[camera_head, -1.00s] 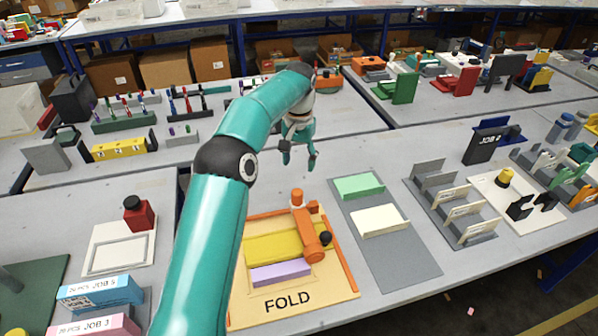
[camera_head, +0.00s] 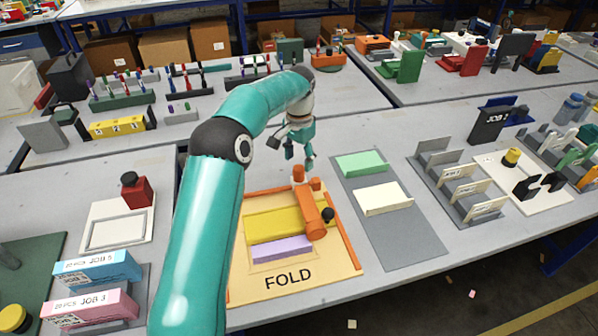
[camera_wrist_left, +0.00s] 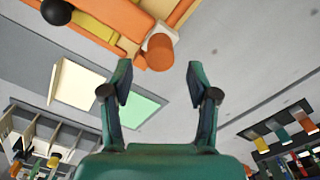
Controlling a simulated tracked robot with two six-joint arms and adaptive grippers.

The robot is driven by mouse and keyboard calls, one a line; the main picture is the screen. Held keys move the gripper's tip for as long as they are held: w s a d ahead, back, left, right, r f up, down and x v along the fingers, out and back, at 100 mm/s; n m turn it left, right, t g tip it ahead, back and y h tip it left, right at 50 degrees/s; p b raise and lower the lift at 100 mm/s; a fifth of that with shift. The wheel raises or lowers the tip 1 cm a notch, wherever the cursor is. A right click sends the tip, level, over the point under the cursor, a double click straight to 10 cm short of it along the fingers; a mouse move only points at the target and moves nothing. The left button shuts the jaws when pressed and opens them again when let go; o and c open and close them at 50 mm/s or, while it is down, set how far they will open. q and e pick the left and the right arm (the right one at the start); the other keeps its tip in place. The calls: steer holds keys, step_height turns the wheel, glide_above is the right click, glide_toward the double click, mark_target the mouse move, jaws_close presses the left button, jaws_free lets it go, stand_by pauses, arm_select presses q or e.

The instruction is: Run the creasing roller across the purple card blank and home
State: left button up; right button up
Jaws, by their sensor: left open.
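The purple card blank (camera_head: 282,249) lies flat on the tan FOLD board (camera_head: 250,291), in front of a yellow strip (camera_head: 272,221). The orange creasing roller (camera_head: 312,212) spans the right part of the board, with a black knob (camera_head: 328,214) on its right and an upright orange post (camera_head: 299,174) at its far end. My left gripper (camera_head: 300,165) is open and empty, just beyond that post. In the left wrist view the open fingers (camera_wrist_left: 158,85) point toward the orange post (camera_wrist_left: 160,52), which is apart from them. My right gripper is not in view.
Right of the board is a grey mat (camera_head: 404,248) with a green card (camera_head: 361,163) and a cream card (camera_head: 382,199). Card racks (camera_head: 455,195) stand farther right.

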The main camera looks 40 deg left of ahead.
mark_target(299, 168)
arm_select(q)
steer(key=shift+f, duration=2.4)
jaws_close()
